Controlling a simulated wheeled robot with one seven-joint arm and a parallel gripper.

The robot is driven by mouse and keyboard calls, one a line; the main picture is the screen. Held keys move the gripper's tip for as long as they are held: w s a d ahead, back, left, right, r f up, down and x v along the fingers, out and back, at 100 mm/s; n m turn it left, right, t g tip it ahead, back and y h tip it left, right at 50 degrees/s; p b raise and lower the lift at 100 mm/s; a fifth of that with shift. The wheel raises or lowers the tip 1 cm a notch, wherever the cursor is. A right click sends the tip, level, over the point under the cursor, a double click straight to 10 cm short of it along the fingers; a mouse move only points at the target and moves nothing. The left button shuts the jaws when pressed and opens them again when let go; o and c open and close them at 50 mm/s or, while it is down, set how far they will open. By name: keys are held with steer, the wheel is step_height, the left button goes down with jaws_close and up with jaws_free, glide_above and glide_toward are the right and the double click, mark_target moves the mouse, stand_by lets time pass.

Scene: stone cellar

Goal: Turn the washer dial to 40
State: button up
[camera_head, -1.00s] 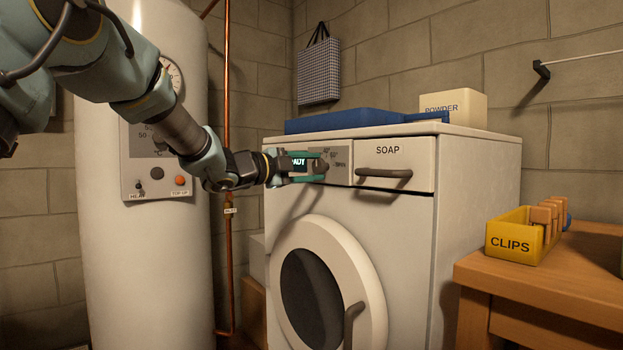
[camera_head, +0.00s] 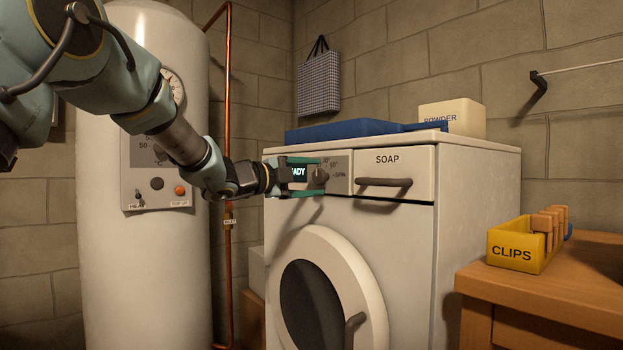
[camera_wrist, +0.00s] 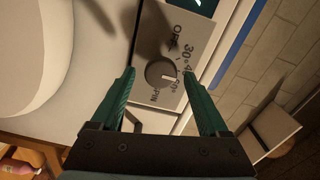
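The washer dial (camera_wrist: 160,74) is a round dark knob on a grey panel (camera_wrist: 152,108) marked OFF, 30, 40, 60 and SPIN. Its pale pointer mark faces the 40 and 60 labels in the wrist view; which one exactly is hard to tell. In the head view the dial (camera_head: 320,174) sits right of a lit display (camera_head: 299,172) reading "ADY", its start hidden by my gripper. My gripper (camera_head: 317,176) has two green fingers, spread one above and one below the dial. In the wrist view my gripper (camera_wrist: 159,73) shows gaps on both sides of the knob.
The soap drawer (camera_head: 415,162) with a dark handle is right of the panel. The round door (camera_head: 367,275) is below. A boiler (camera_head: 140,260) and copper pipe (camera_head: 228,120) stand left, a clips box (camera_head: 512,252) right.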

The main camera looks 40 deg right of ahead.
steer(key=a, duration=1)
steer(key=shift+w+a, duration=0.3)
steer(key=shift+a, duration=0.1)
